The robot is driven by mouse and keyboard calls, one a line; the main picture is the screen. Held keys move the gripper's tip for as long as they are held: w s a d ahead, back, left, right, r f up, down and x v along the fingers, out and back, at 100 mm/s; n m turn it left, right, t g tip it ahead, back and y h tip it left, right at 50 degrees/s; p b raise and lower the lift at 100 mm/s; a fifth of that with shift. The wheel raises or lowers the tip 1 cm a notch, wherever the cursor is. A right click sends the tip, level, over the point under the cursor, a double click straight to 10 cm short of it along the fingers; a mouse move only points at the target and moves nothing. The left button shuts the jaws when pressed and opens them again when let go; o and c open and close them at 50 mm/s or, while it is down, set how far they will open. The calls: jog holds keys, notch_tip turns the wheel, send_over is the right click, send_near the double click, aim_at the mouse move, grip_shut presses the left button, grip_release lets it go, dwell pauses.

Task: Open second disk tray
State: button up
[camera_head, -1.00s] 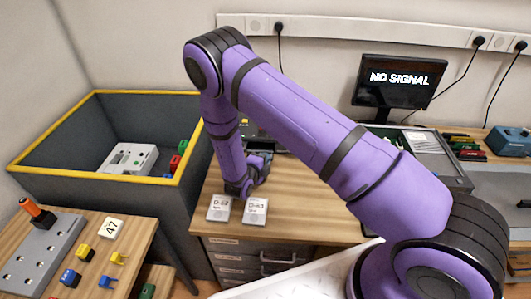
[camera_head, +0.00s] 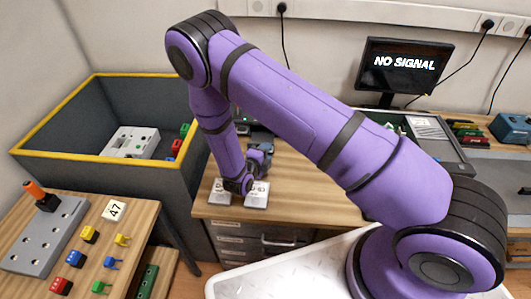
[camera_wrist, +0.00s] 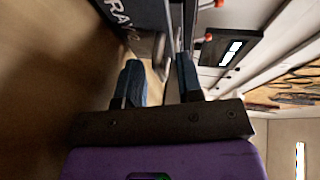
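A dark unit with white lettering ending in "RAY" (camera_wrist: 135,15) fills the top of the wrist view, close to my fingertips. It also shows as a dark device (camera_head: 257,130) on the desk in the head view, mostly hidden behind my arm. I cannot make out which tray is the second one, or whether any tray is out. My gripper (camera_wrist: 158,80) is open, with two blue-grey fingers apart and nothing visibly held. In the head view, my gripper (camera_head: 260,158) is low over the desk. I cannot tell whether the fingers touch the unit.
Two light labelled modules (camera_head: 257,200) lie at the desk's front edge, partly behind my wrist. A yellow-rimmed grey bin (camera_head: 60,165) stands left. A "NO SIGNAL" monitor (camera_head: 404,66) and an open chassis (camera_head: 455,150) are at right. Drawers (camera_head: 240,240) are below the desk.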

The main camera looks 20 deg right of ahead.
jog(key=v, duration=1)
jog(key=shift+s+a, duration=0.3)
